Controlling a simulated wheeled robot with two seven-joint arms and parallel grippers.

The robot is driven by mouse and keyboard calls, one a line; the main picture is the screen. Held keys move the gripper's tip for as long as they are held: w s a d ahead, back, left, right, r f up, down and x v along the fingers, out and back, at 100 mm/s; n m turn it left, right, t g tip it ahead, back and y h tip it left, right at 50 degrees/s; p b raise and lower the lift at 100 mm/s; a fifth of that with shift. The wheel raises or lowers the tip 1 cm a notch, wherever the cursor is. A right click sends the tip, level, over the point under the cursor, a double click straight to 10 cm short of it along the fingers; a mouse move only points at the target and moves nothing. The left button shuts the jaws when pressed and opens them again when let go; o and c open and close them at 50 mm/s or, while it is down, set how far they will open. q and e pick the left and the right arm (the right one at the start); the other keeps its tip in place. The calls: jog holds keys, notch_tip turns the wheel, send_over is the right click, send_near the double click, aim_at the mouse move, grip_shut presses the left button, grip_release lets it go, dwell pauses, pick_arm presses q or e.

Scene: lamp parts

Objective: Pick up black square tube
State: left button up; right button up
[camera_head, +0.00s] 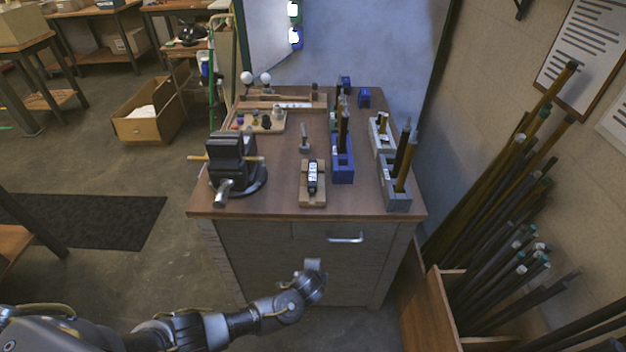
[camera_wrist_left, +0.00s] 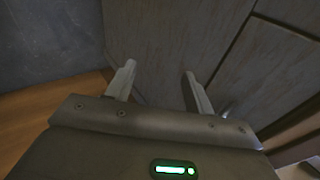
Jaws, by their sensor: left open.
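Several upright tubes stand in holders on the right part of the workbench. A dark tube (camera_head: 344,130) stands in a blue holder (camera_head: 343,168). A black tube (camera_head: 403,148) and a brass-coloured tube (camera_head: 405,178) stand in the front grey holder (camera_head: 398,202). I cannot tell from their size here which tubes are square. My left gripper (camera_head: 313,264) is in front of the cabinet, below the bench top and apart from all tubes. In the left wrist view its two fingers (camera_wrist_left: 158,76) are spread and empty, facing the cabinet front. My right gripper is not in view.
A black vise (camera_head: 232,165) stands on the bench's left side. A wooden block with a black and white part (camera_head: 312,180) sits at the front middle. Another grey holder (camera_head: 382,145) stands further back. The drawer handle (camera_head: 346,239) juts out near my left gripper.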

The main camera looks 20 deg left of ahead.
aim_at(312, 185)
pick_arm(q)
jog(key=w+d+r+m+t, duration=0.1)
jog(key=w+d+r+m, duration=0.2)
jog(key=r, duration=0.4)
jog(key=w+d+r+m+t, duration=0.1)
jog(key=w+d+r+m, duration=0.15)
jog(key=r, duration=0.35)
notch_tip(312, 185, up, 9)
jog(key=w+a+m+t+y+b, duration=0.1)
jog(key=w+a+m+t+b, duration=0.15)
jog(key=m, duration=0.55)
jog(key=shift+w+a+r+m+t+y, duration=0.1)
jog(key=shift+w+a+r+m+y, duration=0.2)
jog(key=shift+w+a+m, duration=0.65)
jog(key=shift+w+a+r+m+t+y, duration=0.25)
jog(key=shift+w+a, duration=0.45)
jog(key=shift+a, duration=0.75)
jog(key=shift+w+a+r+m+y, duration=0.35)
jog(key=shift+w+a+m, duration=0.4)
jog(key=shift+a, duration=0.45)
jog(key=shift+w, duration=0.1)
jog(key=shift+x, duration=2.6)
jog(key=shift+a, duration=0.1)
